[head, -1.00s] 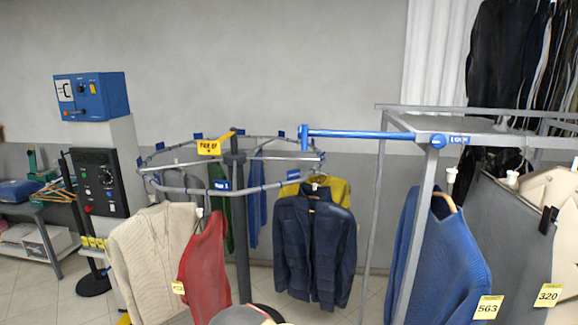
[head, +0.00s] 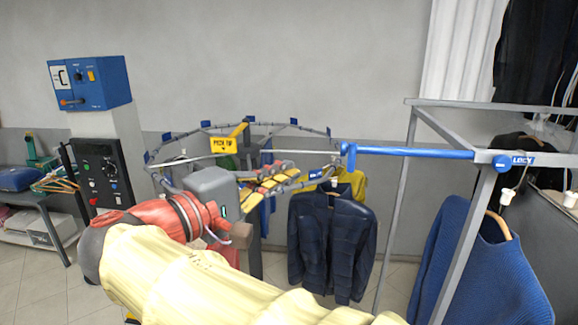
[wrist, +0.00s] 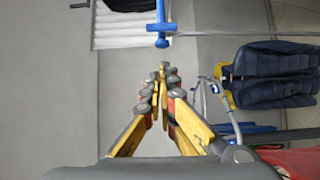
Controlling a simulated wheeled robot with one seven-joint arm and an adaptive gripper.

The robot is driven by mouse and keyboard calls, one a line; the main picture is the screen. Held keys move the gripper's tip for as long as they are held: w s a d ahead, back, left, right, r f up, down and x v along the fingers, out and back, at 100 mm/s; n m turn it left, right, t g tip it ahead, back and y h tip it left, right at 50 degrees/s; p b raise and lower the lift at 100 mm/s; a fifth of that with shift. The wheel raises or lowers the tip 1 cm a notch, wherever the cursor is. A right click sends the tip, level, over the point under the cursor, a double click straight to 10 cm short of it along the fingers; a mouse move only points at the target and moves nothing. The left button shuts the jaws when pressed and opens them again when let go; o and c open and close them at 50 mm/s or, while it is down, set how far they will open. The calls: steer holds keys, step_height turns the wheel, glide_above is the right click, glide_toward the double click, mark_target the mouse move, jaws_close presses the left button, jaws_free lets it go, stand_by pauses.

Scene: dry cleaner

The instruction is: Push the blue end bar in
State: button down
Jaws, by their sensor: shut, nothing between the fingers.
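The blue end bar (head: 415,152) sticks out level to the left from the top of the grey rack frame and ends in an upright blue end piece (head: 349,156). In the wrist view the bar (wrist: 160,14) comes down from the top edge, with its end piece (wrist: 158,41) crosswise. My gripper (head: 322,174) has its yellow fingers together and empty, pointing right, just left of the end piece in the head view. In the wrist view its fingertips (wrist: 163,68) lie just below the end piece, with a small gap in the picture. I cannot tell the depth between them.
A round garment rail (head: 270,123) with a yellow sign (head: 222,145) stands behind my arm. A dark blue puffer jacket (head: 330,240) hangs below my gripper. A blue sweater (head: 495,265) hangs under the grey rack (head: 478,215). A blue control box (head: 90,83) is at left.

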steer(key=p, duration=0.2)
glide_toward(345, 150)
steer(key=w, duration=0.3)
steer(key=shift+w+d+p, duration=0.2)
steer(key=shift+d+p, duration=0.4)
steer(key=shift+d, duration=0.55)
steer(key=shift+s+d, duration=0.15)
steer(key=d+b, duration=1.3)
steer(key=d, duration=1.1)
steer(key=shift+s+d+r, duration=0.15)
steer(key=shift+s+d, duration=0.15)
steer(key=shift+s, duration=0.15)
